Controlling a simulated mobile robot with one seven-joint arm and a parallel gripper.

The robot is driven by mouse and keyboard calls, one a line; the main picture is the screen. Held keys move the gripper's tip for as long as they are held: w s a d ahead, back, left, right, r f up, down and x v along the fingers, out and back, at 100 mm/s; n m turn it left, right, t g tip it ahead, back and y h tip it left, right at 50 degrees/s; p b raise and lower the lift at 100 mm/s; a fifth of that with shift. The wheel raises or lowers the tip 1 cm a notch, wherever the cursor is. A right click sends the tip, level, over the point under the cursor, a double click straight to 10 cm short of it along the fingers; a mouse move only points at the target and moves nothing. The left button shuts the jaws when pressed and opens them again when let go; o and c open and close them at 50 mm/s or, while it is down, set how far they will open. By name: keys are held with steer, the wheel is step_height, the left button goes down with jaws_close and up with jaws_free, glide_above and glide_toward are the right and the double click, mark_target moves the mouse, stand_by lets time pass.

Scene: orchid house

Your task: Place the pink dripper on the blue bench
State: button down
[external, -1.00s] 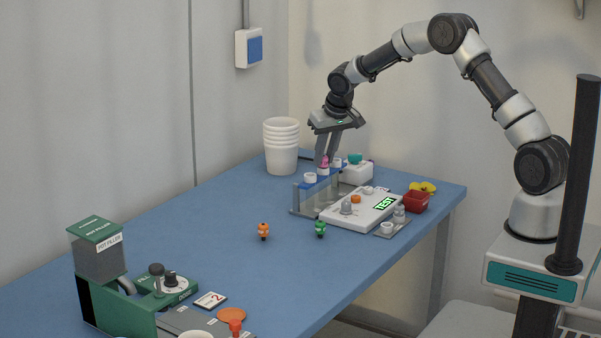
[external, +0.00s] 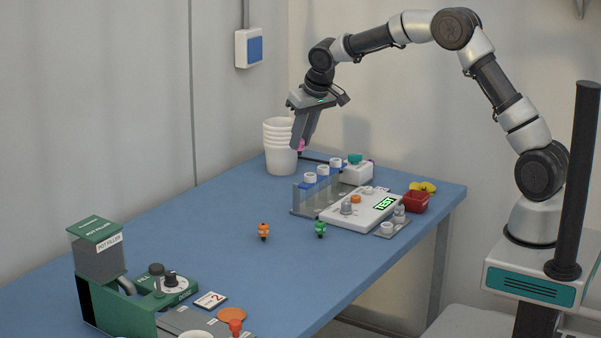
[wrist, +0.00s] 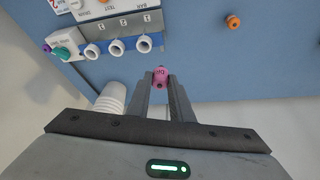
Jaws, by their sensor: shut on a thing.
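The pink dripper (external: 301,145) is between the fingertips of my gripper (external: 303,140), raised above the back of the blue bench (external: 200,235), near the stacked white pots. In the wrist view the dripper (wrist: 160,77) sits between the two fingertips (wrist: 160,84), with part of the blue bench (wrist: 205,70) beyond it. My gripper is shut on it. The fingers partly hide the dripper in the external view.
A rack with white-rimmed holders (external: 323,171) stands right of the gripper, beside a white tester (external: 360,210). White pots (external: 281,150) stand close by. An orange dripper (external: 264,231) and a green dripper (external: 320,228) stand in front. The bench's middle left is clear.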

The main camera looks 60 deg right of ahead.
steer(key=s+a+f+n+y+b, duration=0.1)
steer(key=s+a+f+n+b, duration=0.2)
steer(key=a, duration=0.9)
steer(key=s+a+f+n+y+b, duration=0.15)
steer(key=s+a, duration=0.25)
steer(key=a, duration=0.7)
steer(key=s+a+f+n+b, duration=0.2)
steer(key=s+a+f+n, duration=0.15)
steer(key=a, duration=0.85)
steer(key=shift+m, duration=0.5)
steer(key=f, duration=0.6)
steer(key=f+b, duration=0.1)
steer(key=f, duration=0.2)
steer(key=shift+s, duration=0.35)
steer(key=shift+f, duration=0.2)
steer(key=c, duration=2)
jaws_free()
steer(key=shift+b, duration=0.3)
steer(key=o, duration=0.4)
steer(key=shift+r, duration=0.1)
